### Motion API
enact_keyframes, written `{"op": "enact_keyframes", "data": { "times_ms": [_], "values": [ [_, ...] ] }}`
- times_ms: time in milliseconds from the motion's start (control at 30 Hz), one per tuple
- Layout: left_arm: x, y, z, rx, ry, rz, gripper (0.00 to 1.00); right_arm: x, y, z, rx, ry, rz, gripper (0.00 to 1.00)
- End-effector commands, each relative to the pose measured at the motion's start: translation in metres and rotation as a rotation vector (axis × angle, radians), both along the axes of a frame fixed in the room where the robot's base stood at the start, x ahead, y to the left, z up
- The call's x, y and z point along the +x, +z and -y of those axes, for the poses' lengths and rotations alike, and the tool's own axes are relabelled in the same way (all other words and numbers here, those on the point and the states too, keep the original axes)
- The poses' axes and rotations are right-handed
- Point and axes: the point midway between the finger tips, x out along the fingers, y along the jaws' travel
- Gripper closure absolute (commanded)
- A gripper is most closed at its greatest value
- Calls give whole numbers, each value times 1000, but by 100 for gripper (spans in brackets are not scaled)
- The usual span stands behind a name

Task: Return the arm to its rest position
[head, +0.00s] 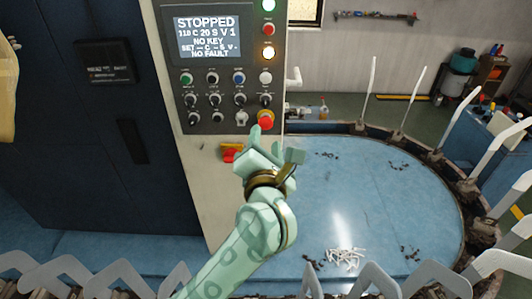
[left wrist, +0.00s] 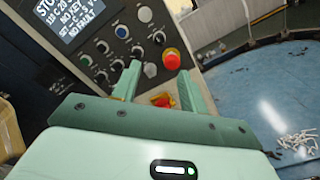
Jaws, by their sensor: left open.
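My left gripper (head: 277,143) is in front of the control panel in the head view, just below the red mushroom button (head: 265,120). In the left wrist view my left gripper (left wrist: 158,82) has its two fingers apart with nothing held between them. The red button (left wrist: 171,60) shows just beyond the fingertips there, and I cannot tell whether they touch the panel. The panel screen (head: 208,37) reads STOPPED, NO KEY and NO FAULT. My right gripper is not in view.
A red and yellow switch (head: 232,152) sits on the cabinet below the panel. A round blue table (head: 370,200) lies to the right, ringed by upright pale sock forms (head: 413,102). A pile of white pieces (head: 343,257) lies on it. More angled grey forms (head: 125,277) line the near edge.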

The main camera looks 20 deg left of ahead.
Motion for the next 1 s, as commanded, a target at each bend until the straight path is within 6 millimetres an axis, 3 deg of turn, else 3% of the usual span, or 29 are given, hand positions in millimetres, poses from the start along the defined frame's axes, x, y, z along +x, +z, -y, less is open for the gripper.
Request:
{"op": "enact_keyframes", "data": {
  "times_ms": [200,700,767,867,933,1000],
  "values": [
    [-17,0,5,0,-1,-1,57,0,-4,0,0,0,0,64],
    [-18,6,7,6,-10,28,57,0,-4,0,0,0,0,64],
    [-17,18,8,57,-9,87,57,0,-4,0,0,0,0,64],
    [-6,24,16,325,14,196,57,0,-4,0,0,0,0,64],
    [10,-8,31,653,8,234,57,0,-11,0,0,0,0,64],
    [22,-66,47,948,-47,217,57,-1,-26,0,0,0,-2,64]
  ]
}}
